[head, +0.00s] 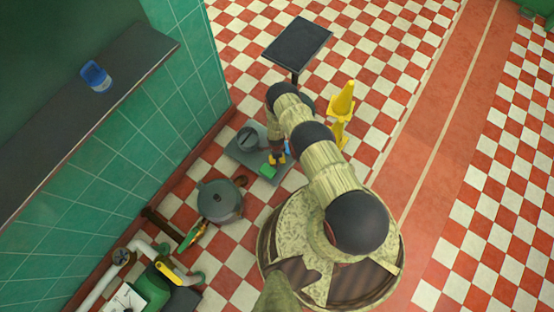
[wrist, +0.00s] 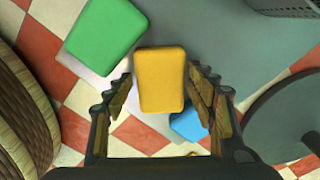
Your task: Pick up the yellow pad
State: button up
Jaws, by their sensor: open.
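The yellow pad (wrist: 160,68) is a rounded block in the upper middle of the wrist view. It appears between the two fingers of my gripper (wrist: 160,82), with a gap on each side. My gripper is open and does not hold it. How far the fingertips are above or around the pad I cannot tell. In the head view my gripper (head: 278,157) is low over the small grey platform (head: 246,154), and it mostly hides the yellow pad there.
A green pad (wrist: 105,37) lies up and left of the yellow one, and a blue pad (wrist: 188,123) lies below right, partly behind a finger. A grey lidded pot (head: 219,200) stands nearby. Yellow cones (head: 342,100) and a dark-topped stand (head: 297,43) are beyond. Open checkered floor lies right.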

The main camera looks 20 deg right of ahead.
jog(key=shift+f, duration=0.2)
jog(key=shift+c, duration=0.9)
jog(key=c, duration=0.7)
jog(key=shift+c, duration=0.2)
jog(key=shift+r, duration=0.1)
notch_tip(320, 180, up, 10)
jog(key=p, duration=0.4)
jog(key=shift+p, duration=0.3)
jog(key=o, duration=0.5)
jog(key=c, duration=0.3)
jog(key=shift+w, duration=0.1)
jog(key=shift+c, duration=0.4)
